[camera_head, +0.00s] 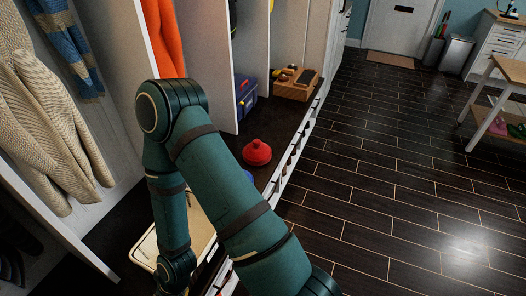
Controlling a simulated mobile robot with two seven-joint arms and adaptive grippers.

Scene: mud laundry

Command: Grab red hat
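The red hat (257,152), a knitted cap with a small bump on top, sits on the dark bench surface (228,146) of the mudroom unit, near its front edge. A green arm of mine crosses the lower middle of the view, with its elbow up left of the hat and a thick link passing just below it. Neither gripper shows in this view. The hat is fully visible and nothing touches it from above.
A blue box (245,92) and a wooden box (297,84) stand farther back along the bench. A beige item (203,232) and a bit of something blue (248,176) show partly behind my arm. White dividers rise at left with hanging clothes (45,125). The dark floor (400,180) at right is clear.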

